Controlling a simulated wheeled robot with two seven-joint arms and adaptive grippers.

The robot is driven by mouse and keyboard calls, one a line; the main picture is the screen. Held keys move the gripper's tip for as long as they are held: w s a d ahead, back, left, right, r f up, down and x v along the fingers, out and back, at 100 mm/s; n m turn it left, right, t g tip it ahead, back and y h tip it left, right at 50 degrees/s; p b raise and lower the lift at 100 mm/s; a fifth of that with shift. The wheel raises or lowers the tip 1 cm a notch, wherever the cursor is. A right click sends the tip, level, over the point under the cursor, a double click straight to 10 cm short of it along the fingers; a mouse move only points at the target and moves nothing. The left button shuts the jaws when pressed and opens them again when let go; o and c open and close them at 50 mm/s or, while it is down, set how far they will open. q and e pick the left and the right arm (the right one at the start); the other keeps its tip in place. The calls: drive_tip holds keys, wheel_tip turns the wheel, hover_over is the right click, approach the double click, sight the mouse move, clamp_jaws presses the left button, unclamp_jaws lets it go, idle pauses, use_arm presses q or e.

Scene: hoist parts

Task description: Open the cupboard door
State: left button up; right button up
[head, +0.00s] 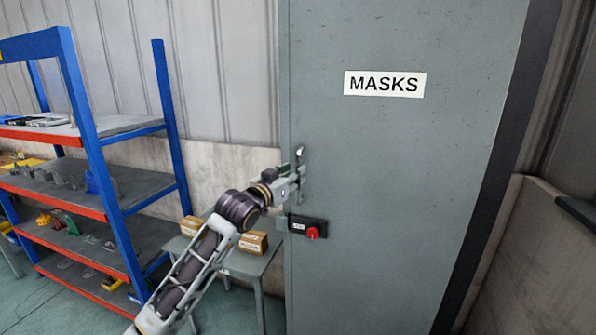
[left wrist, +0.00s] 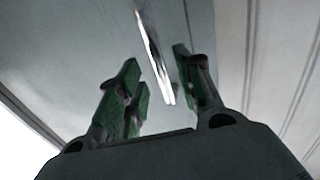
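The grey cupboard door (head: 400,180) fills the middle of the head view, looks closed and has a white MASKS label (head: 384,84). A shiny metal handle (head: 300,153) is at its left edge. My left gripper (head: 297,174) is at the door's left edge, by the handle. In the left wrist view my left gripper (left wrist: 158,82) has its green-padded fingers apart, with the bright handle bar (left wrist: 154,58) between them; I see no clear contact. A black latch box with a red knob (head: 312,233) is on the door below the gripper. My right gripper is out of view.
A blue and orange shelf rack (head: 110,205) with parts stands at the left. A small grey table (head: 245,266) with cardboard boxes (head: 253,242) stands beside the cupboard, behind my left arm. A wall (head: 540,250) is at the right.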

use_arm(q)
drive_tip(key=shift+x, duration=1.9)
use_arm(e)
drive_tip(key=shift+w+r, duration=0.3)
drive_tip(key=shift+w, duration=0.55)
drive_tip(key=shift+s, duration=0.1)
use_arm(q)
clamp_jaws()
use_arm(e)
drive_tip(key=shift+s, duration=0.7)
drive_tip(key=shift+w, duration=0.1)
use_arm(q)
drive_tip(key=shift+s+f, duration=0.1)
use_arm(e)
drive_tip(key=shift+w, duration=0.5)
